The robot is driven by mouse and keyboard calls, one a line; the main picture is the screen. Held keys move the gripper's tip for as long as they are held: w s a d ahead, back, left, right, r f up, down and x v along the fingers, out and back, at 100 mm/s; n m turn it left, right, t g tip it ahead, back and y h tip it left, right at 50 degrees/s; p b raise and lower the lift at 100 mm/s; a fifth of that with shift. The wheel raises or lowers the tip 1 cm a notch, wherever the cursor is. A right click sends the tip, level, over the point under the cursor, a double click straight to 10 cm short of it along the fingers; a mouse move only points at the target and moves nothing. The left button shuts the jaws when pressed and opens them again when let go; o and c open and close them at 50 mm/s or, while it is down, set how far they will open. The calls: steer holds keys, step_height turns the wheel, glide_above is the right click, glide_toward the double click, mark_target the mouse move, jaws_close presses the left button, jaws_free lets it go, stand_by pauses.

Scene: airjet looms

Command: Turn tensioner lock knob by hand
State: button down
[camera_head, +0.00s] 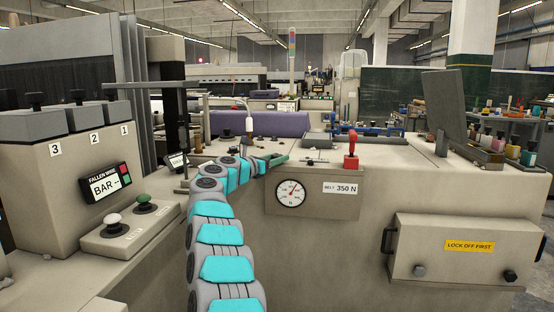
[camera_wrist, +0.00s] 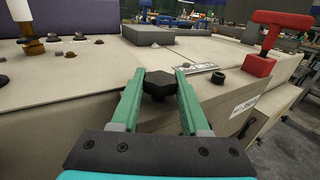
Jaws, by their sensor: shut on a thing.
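A black lobed knob (camera_wrist: 160,84) stands on the beige machine top in the wrist view. My gripper (camera_wrist: 161,74) has its two green fingers on either side of this knob, shut on it. In the head view my gripper (camera_head: 279,158) reaches over the machine top, left of the red handle, and the knob cannot be made out there. A dial gauge (camera_head: 290,193) with a needle and a "BELT 350 N" label (camera_head: 341,188) are on the front panel below.
A red T-handle (camera_head: 351,148) stands close to the right of my gripper; it also shows in the wrist view (camera_wrist: 268,46). A small black knob (camera_wrist: 217,77) and a slotted plate lie nearby. A "LOCK OFF FIRST" cover (camera_head: 469,245) is at the lower right.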

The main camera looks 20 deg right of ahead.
mark_target(277, 156)
steer(key=shift+r, duration=0.15)
steer(key=shift+c, duration=2)
jaws_free()
steer(key=shift+d+r, duration=0.1)
steer(key=shift+r, duration=1.55)
steer(key=shift+s+a+r+b, duration=0.1)
steer(key=shift+s+a+b, duration=0.2)
steer(key=shift+s+b, duration=0.25)
steer(key=s+a+b, duration=0.2)
steer(key=s+b, duration=0.1)
steer(key=s, duration=0.4)
steer(key=s+a+r+b, duration=0.1)
steer(key=s+a+b, duration=0.1)
steer(key=s, duration=0.5)
steer(key=shift+r+b, duration=0.15)
steer(key=shift+b, duration=0.75)
